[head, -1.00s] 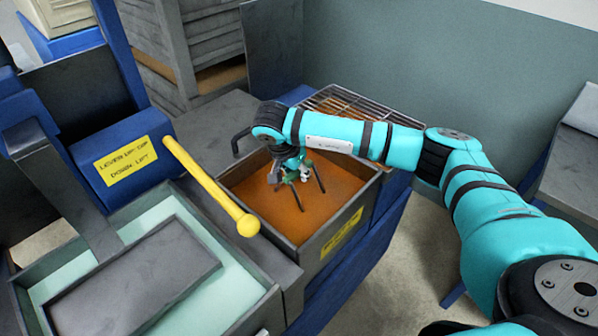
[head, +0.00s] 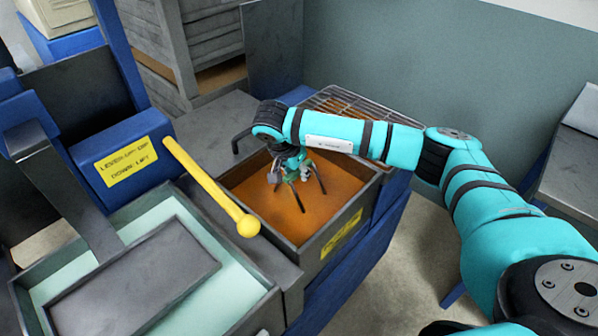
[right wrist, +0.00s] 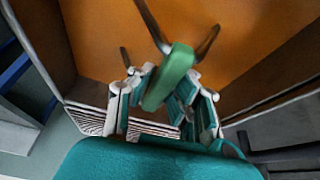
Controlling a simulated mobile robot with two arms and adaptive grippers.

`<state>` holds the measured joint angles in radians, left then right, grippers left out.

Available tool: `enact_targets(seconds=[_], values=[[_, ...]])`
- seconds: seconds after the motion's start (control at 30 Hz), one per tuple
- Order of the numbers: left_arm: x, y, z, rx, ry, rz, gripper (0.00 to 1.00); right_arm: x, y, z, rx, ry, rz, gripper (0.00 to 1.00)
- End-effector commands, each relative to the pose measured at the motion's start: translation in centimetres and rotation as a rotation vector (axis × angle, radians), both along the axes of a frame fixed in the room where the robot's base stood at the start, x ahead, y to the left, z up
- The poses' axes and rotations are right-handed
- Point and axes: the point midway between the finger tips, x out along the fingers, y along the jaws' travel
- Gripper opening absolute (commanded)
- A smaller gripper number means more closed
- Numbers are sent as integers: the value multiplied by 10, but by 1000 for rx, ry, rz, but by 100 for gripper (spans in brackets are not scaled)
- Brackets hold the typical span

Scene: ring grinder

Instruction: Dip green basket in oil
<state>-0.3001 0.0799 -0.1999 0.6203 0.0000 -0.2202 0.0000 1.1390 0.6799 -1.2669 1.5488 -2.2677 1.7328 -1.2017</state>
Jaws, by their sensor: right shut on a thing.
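The green basket shows as a green handle (right wrist: 172,76) with several dark prongs. My right gripper (head: 297,168) is shut on the handle, with a finger on each side in the right wrist view (right wrist: 164,103). In the head view the basket (head: 291,176) hangs over the orange-brown oil (head: 325,214) inside the open tank. Its prongs point down and spread outward. I cannot tell whether their tips touch the oil. The arm and gripper hide part of the basket. My left gripper is not in view.
A yellow lever (head: 212,187) sticks out left of the oil tank from a blue labelled box (head: 119,158). A pale liquid bath (head: 236,285) with a grey plate (head: 134,287) is at lower left. A wire rack (head: 352,106) lies behind the tank. Tank walls surround the basket.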

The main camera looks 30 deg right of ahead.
Motion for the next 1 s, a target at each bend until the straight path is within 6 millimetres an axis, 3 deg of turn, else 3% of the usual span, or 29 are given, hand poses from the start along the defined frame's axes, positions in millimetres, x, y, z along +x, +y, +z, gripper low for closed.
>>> enact_targets(seconds=[1.0], values=[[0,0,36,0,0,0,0,1,0,61,0,-4,-1,0]])
